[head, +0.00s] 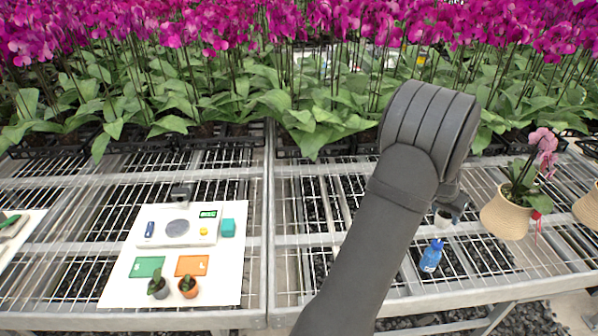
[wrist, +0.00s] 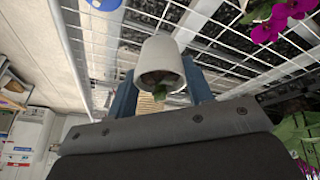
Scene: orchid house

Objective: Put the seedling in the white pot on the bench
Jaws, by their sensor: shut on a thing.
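The white pot (head: 443,217) is held at the end of my arm, over the right part of the wire bench (head: 330,265). In the wrist view the white pot (wrist: 163,57) sits between the two blue fingers of my gripper (wrist: 160,92), which is shut on it. In the head view my gripper (head: 455,205) is partly hidden behind my arm. I cannot tell whether the pot touches the mesh.
A blue bottle (head: 431,255) stands just in front of the pot. An orchid in a woven pot (head: 508,212) is to the right. A white board (head: 222,283) at left bears a scale (head: 178,227), coloured mats and two small potted plants (head: 158,286). Orchids fill the back.

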